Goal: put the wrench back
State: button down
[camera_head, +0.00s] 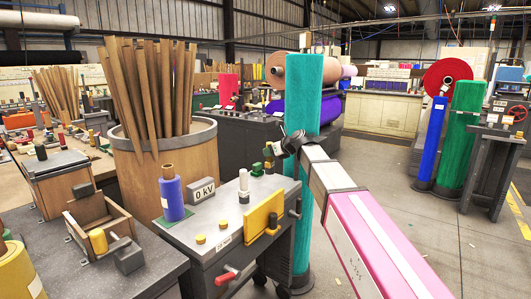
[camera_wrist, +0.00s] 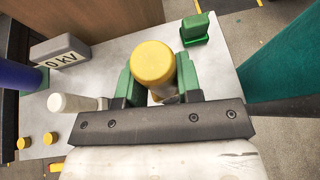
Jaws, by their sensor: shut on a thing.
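No clear wrench shape shows in either view. In the wrist view my gripper (camera_wrist: 158,88) has its green fingers closed around a cylinder with a round yellow top (camera_wrist: 153,63). I see it nearly end-on, so its lower part is mostly hidden and I cannot tell whether it is the wrench. In the head view my gripper (camera_head: 271,154) is above the back right part of the grey cabinet top (camera_head: 205,232), just left of the tall teal roll (camera_head: 310,110). The held thing is hard to make out there.
The cabinet top carries a blue spool (camera_head: 172,197), a 0 kV sign (camera_head: 203,191), a white peg (camera_head: 243,187), a green block (camera_wrist: 195,28) and yellow buttons. A yellow plate (camera_head: 263,213) and a red handle (camera_head: 228,275) are at its front. A drum of wooden sticks (camera_head: 160,168) stands behind.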

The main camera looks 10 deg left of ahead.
aim_at(266, 166)
jog(key=shift+s+a, duration=0.1)
jog(key=shift+a, duration=1.1)
jog(key=shift+f, duration=0.2)
jog(key=shift+f, duration=2.85)
jog(key=shift+f, duration=0.6)
jog(key=c, duration=0.7)
grip_release()
jog(key=shift+d, duration=0.15)
jog(key=v, duration=1)
jog(key=shift+d+r, duration=0.15)
jog(key=shift+d, duration=0.15)
